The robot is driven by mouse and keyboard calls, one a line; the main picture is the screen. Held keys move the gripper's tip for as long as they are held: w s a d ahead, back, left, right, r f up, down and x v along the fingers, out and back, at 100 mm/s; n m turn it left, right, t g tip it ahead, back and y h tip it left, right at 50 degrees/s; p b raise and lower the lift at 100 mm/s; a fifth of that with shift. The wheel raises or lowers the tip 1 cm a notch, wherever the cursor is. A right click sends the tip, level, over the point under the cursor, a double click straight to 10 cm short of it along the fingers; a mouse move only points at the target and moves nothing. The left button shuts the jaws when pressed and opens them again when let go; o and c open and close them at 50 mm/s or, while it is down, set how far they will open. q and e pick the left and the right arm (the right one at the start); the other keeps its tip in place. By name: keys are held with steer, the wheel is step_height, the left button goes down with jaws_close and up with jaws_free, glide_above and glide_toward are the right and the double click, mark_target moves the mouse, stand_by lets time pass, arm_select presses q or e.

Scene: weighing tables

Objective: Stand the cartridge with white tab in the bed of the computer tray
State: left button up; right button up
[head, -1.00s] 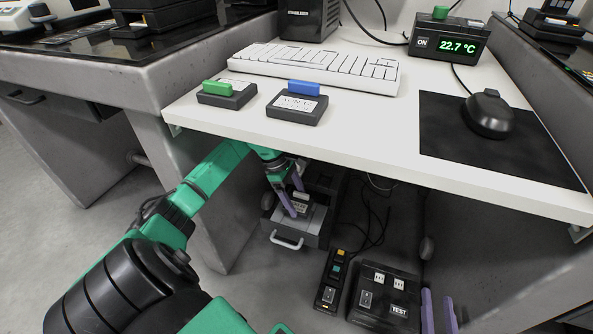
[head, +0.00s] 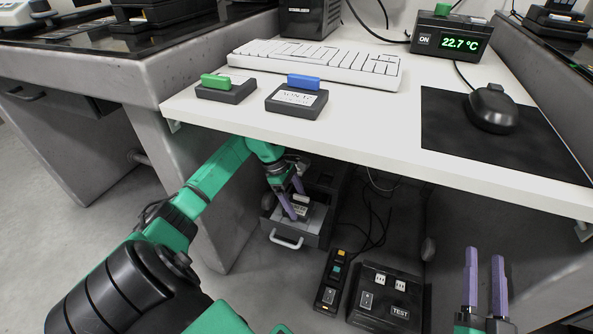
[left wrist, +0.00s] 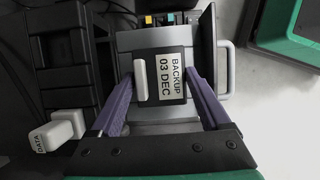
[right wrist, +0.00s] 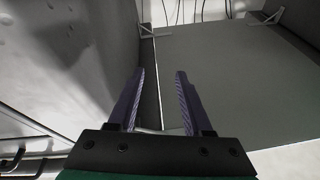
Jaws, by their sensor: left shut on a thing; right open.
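The cartridge with white tab (left wrist: 170,88), dark and labelled BACKUP 03 DEC, is between the purple fingers of my left gripper (left wrist: 160,84), which is shut on it. In the head view my left gripper (head: 295,205) is low under the white table, over the grey computer tray (head: 292,228). The tray's pale handle shows at its front, and it also shows around the cartridge in the left wrist view (left wrist: 224,82). I cannot tell whether the cartridge touches the bed.
Cartridges with a green tab (head: 228,90) and a blue tab (head: 297,98) lie on the white table (head: 370,130), whose edge overhangs my left arm. A power strip (head: 332,280) and a TEST box (head: 385,297) stand on the floor. Cables hang behind them.

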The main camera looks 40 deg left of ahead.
mark_target(294, 204)
arm_select(q)
steer(key=shift+f+b, duration=0.4)
steer(key=shift+f, duration=0.15)
steer(key=shift+f+b, duration=0.3)
steer(key=shift+f, duration=0.25)
arm_select(e)
step_height(294, 204, up, 16)
steer(key=s+d+n+t+y, duration=0.1)
steer(key=t+y, duration=0.1)
steer(key=t, duration=0.3)
steer(key=shift+d+f, duration=0.15)
steer(key=shift+d, duration=0.1)
steer(key=shift+w+a+f, duration=0.1)
steer(key=shift+w+f, duration=0.05)
steer(key=shift+f, duration=0.45)
steer(key=shift+r, duration=0.2)
arm_select(q)
steer(key=shift+f+b, duration=0.4)
steer(key=shift+b, duration=0.15)
arm_select(e)
steer(key=shift+f, duration=0.45)
arm_select(q)
steer(key=o, duration=1.2)
steer(key=shift+o, duration=0.2)
